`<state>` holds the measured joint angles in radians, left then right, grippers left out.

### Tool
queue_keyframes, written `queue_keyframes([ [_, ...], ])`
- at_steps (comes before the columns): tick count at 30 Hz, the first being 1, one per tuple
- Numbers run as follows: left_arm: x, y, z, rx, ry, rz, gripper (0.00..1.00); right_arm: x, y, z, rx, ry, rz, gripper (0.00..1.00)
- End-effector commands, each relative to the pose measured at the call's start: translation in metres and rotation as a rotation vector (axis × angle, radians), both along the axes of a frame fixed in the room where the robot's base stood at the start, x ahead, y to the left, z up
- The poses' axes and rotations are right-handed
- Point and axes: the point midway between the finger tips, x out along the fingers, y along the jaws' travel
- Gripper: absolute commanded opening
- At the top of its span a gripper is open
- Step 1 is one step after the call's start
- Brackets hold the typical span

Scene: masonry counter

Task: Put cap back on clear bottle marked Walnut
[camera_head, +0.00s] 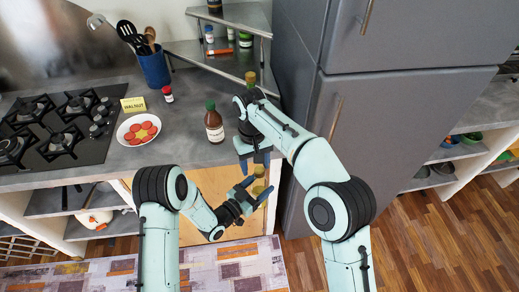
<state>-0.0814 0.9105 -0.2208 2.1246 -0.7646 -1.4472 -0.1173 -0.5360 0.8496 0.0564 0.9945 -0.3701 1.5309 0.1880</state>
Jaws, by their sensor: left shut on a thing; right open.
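My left gripper (256,190) is in front of the counter edge, shut on a small olive-yellow thing (258,189). Whether this is a cap or part of a bottle is too small to tell. My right gripper (255,161) is open just above it, fingers pointing down. A similar olive-yellow piece (259,171) shows between the two grippers. A bottle with an olive top (250,77) stands on the counter behind my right arm, which hides its lower part. A yellow sign reading WALNUT (134,104) is on the counter at the left. No bottle label is readable.
A brown bottle with a green cap (214,126) stands near the counter's front edge. A plate (124,139) of red slices, a red-capped jar (168,94) and a blue utensil holder (154,69) are left of it. The grey fridge (400,110) bounds the right side.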

Motion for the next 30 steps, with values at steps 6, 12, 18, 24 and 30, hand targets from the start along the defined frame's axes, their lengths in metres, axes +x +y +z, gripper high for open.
queue_keyframes([
  [6,0.001,0.000,0.001,-0.002,-0.004,0.000,0.00,0.002,-0.001,0.008,0.054,0.011,0.526,0.58],
  [12,0.001,0.000,0.001,-0.002,-0.004,0.000,0.00,0.004,-0.004,0.017,0.095,0.010,1.006,0.58],
  [18,0.001,0.000,0.001,-0.002,-0.004,0.000,0.00,0.008,-0.006,0.028,0.125,0.003,1.481,0.58],
  [24,0.001,0.000,0.001,-0.002,-0.004,0.000,0.00,0.011,-0.010,0.038,0.132,-0.004,1.878,0.58],
  [30,0.001,0.000,0.001,-0.002,-0.004,0.000,0.00,0.013,-0.012,0.044,0.129,-0.008,2.094,0.58],
])
